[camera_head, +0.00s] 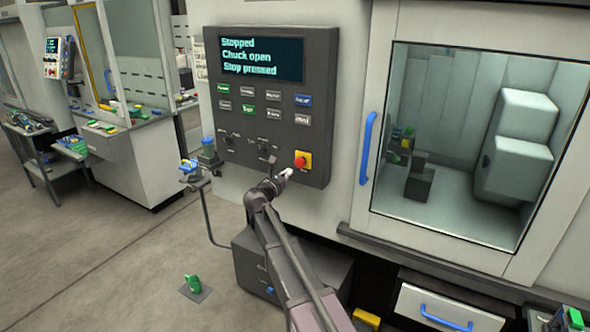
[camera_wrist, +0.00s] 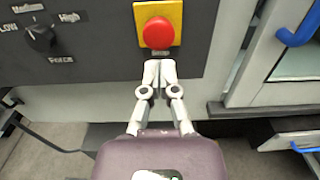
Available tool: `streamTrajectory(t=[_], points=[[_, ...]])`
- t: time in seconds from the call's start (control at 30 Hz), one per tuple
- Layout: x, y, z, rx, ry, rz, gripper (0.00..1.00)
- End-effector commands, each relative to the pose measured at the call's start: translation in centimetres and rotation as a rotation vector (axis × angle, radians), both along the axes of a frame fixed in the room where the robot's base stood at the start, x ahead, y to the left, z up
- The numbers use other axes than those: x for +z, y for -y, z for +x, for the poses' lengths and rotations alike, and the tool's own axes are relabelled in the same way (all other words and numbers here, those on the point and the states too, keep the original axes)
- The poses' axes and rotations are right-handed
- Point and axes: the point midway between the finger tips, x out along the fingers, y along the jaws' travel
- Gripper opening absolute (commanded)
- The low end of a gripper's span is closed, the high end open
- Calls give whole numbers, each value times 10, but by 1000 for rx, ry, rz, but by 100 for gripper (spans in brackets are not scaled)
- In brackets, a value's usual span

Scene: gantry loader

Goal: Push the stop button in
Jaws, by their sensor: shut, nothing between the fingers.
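The stop button is a round red knob (camera_head: 301,162) on a yellow square plate, low on the right of the dark control panel (camera_head: 215,120). In the wrist view the red button (camera_wrist: 158,33) is at the top centre, on its yellow plate (camera_wrist: 142,12). My gripper (camera_head: 288,172) is just below and left of the button in the head view. In the wrist view my gripper (camera_wrist: 159,66) is shut and empty, its fingertips just under the button. I cannot tell whether they touch it. The panel's screen (camera_head: 262,59) reads "Stopped", "Chuck open", "Stop pressed".
Rotary knobs (camera_wrist: 40,36) and rows of small buttons sit on the panel. A blue door handle (camera_head: 368,148) and a machine window (camera_head: 470,140) are to the right. A dark cabinet (camera_head: 250,262) stands below. Open floor (camera_head: 100,250) lies to the left.

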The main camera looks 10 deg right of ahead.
Motion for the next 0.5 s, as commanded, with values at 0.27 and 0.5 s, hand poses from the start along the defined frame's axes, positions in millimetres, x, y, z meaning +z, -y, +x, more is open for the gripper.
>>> streamTrajectory(t=[0.27, 0.5], points=[[0, -30, -39, 1, 0, 0, 0], [0, -44, -55, 0, 0, 0, 0]])
